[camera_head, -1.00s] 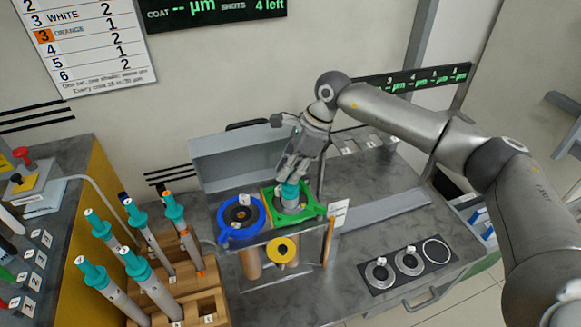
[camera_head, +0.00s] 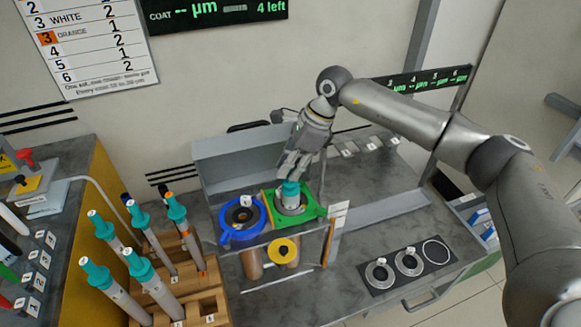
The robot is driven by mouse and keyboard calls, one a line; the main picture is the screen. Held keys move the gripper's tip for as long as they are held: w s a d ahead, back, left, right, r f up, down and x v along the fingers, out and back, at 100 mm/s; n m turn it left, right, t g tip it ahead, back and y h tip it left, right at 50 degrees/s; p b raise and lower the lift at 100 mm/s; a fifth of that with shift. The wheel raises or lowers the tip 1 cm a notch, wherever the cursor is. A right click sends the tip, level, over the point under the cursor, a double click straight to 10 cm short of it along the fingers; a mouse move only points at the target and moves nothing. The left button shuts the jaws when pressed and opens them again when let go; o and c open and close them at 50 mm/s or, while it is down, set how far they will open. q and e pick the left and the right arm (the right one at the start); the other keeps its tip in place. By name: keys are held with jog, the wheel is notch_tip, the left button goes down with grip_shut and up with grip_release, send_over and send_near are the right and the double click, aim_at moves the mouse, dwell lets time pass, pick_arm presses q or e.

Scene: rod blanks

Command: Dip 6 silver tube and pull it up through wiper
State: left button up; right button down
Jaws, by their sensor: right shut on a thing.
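My right gripper (camera_head: 291,174) comes down from above and is shut on the teal top of a silver tube (camera_head: 290,199). The tube stands upright in the green ring-shaped holder (camera_head: 312,212), and its lower part is hidden below it. I cannot read a number on this tube. A blue ring holder (camera_head: 228,236) with a dark centre sits just left of the green one. Below them is a yellow ring (camera_head: 283,252) with a dark centre. My left gripper is not in view.
Several silver tubes with teal tops (camera_head: 141,267) stand in a wooden rack (camera_head: 207,304) at the lower left. A dark panel with round sockets (camera_head: 408,264) lies on the bench at right. A grey upright box (camera_head: 235,150) stands behind the holders. A small white sign (camera_head: 339,212) is close right of them.

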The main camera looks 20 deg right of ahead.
jog(key=shift+r+p, duration=0.7)
jog(key=shift+r, duration=0.75)
jog(key=shift+r+p, duration=1.4)
jog(key=shift+r, duration=1.1)
jog(key=shift+r+p, duration=0.35)
jog(key=shift+r, duration=0.35)
notch_tip(320, 180, up, 11)
jog(key=p, duration=0.6)
notch_tip(320, 180, up, 10)
jog(key=p, duration=0.6)
jog(key=shift+p, duration=0.3)
